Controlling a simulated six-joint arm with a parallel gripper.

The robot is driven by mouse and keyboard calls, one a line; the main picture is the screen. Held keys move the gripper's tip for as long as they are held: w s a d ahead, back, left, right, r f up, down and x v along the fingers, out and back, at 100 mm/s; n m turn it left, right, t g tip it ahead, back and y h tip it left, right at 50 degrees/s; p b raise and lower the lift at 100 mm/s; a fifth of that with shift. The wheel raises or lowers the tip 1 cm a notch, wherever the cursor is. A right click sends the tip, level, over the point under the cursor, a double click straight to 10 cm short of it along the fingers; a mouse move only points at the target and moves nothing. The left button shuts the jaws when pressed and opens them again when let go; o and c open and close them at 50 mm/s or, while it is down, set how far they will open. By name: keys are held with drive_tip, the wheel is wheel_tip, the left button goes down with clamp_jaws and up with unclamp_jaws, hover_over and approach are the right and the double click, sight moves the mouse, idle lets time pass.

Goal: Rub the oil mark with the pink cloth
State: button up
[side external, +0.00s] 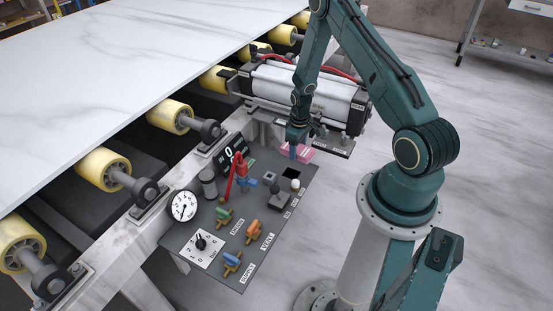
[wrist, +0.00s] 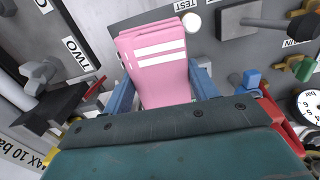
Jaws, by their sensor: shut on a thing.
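The pink cloth (wrist: 155,60) is a folded pad with white stripes. It lies between the two blue fingers of my gripper (wrist: 163,90) in the wrist view, and the fingers are shut on it. In the side view the cloth (side external: 303,154) shows as a small pink patch beside my gripper (side external: 292,151), at the far end of the grey control panel. I cannot make out the oil mark in either view.
The grey panel (side external: 207,228) carries a red lever (side external: 237,170), a round gauge (side external: 184,206), a dial plate (side external: 200,243) and several coloured valve handles. A white slab (side external: 110,70) lies on yellow rollers at left.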

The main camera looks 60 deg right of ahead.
drive_tip(key=shift+f, duration=1.8)
